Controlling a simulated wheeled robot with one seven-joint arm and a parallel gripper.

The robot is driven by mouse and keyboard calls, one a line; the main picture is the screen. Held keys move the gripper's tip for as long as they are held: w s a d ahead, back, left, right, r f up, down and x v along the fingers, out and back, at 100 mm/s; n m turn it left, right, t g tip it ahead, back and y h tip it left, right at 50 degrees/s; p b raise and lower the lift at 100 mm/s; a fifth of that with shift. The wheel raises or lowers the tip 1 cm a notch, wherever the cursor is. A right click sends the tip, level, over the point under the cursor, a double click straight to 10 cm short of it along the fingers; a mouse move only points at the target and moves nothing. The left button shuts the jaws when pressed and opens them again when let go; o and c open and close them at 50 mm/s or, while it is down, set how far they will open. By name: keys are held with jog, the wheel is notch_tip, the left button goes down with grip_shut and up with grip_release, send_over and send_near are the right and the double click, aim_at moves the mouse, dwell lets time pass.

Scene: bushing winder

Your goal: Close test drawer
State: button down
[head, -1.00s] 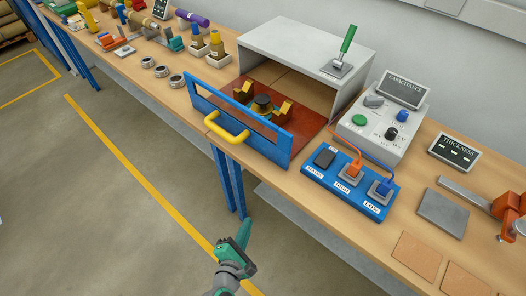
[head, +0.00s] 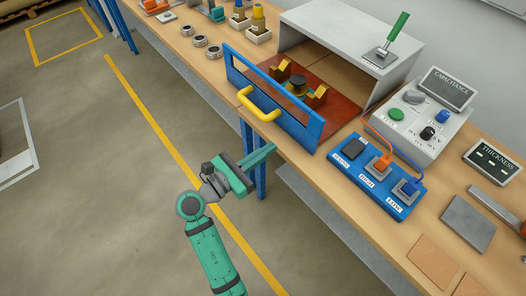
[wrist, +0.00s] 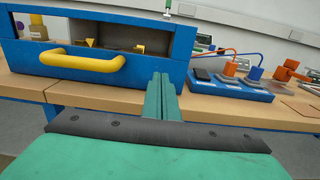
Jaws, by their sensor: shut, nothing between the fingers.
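The test drawer (head: 275,104) has a blue frame front with a yellow handle (head: 258,105) and stands pulled out of its grey housing (head: 345,45). Its reddish-brown base (head: 335,104) carries yellow V-blocks (head: 316,97) and a dark round part between them. In the wrist view the blue front (wrist: 142,74) and the yellow handle (wrist: 82,62) are ahead and to the left. My gripper (head: 268,151) is shut and empty, in front of the bench edge and below the drawer front. In the wrist view its fingers (wrist: 161,92) point toward the drawer's lower right part; contact cannot be told.
A blue terminal block (head: 376,178) with orange and blue plugs sits right of the drawer. A grey capacitance meter (head: 412,122) stands behind it. A green-handled lever (head: 397,27) is on the housing top. Several metal rings (head: 207,46) lie left. The floor in front is free.

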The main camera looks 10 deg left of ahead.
aim_at(300, 127)
jog(key=x, duration=1)
jog(key=shift+d, duration=0.1)
